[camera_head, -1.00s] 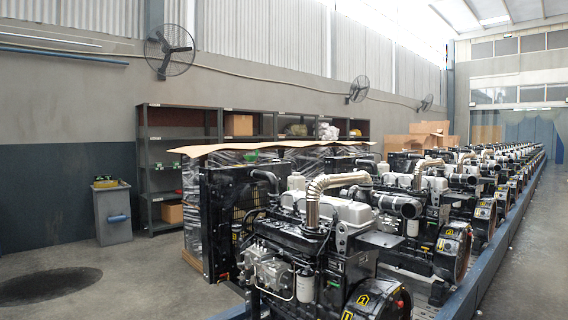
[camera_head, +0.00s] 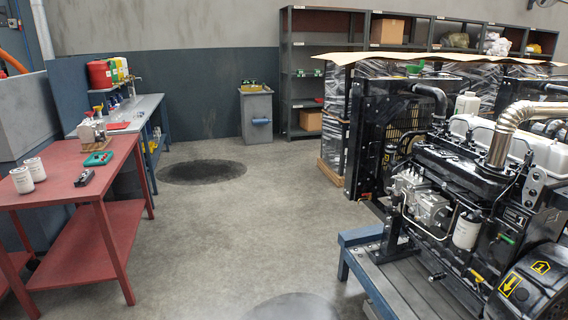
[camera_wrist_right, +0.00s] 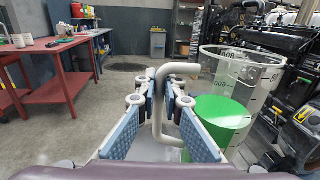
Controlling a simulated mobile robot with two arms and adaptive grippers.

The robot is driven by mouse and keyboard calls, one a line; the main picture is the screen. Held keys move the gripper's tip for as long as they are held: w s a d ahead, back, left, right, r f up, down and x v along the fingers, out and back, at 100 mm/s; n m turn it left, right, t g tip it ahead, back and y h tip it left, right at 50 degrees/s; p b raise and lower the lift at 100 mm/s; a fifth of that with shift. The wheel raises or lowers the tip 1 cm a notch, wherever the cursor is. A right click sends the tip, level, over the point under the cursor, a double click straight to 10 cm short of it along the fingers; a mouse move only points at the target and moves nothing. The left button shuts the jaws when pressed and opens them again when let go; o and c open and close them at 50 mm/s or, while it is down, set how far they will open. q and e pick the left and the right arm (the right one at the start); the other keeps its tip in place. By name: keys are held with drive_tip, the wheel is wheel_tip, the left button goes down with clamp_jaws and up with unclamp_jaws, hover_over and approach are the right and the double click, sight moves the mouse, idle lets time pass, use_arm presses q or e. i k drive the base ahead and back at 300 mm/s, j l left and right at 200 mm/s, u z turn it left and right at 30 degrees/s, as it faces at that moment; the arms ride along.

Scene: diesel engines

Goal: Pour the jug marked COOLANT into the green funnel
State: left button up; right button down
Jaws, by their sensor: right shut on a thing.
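My right gripper (camera_wrist_right: 160,88) is shut on the grey handle of a clear graduated jug (camera_wrist_right: 228,75) in the right wrist view. The jug looks upright, with green liquid in its lower part. No COOLANT wording can be read on the side I see. In the head view, a small green thing (camera_head: 414,69), which looks like the green funnel, sits on top of the black radiator of the nearest engine (camera_head: 470,190). The jug is not visible in the head view. My left gripper is in neither view.
A red table (camera_head: 85,190) with white filters and tools stands at left. Behind it is a workbench (camera_head: 145,108) with coloured jugs. A blue stand (camera_head: 360,240) carries the engine at right. A grey bin (camera_head: 257,115) stands by the wall. The floor between is clear.

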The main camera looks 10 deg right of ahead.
sight(414, 69)
drive_tip(key=i, duration=1.6)
drive_tip(key=i+j, duration=0.1)
drive_tip(key=i, duration=1.45)
drive_tip(key=i+z, duration=0.15)
drive_tip(key=z, duration=0.3)
drive_tip(key=i+z, duration=0.15)
drive_tip(key=z, duration=1)
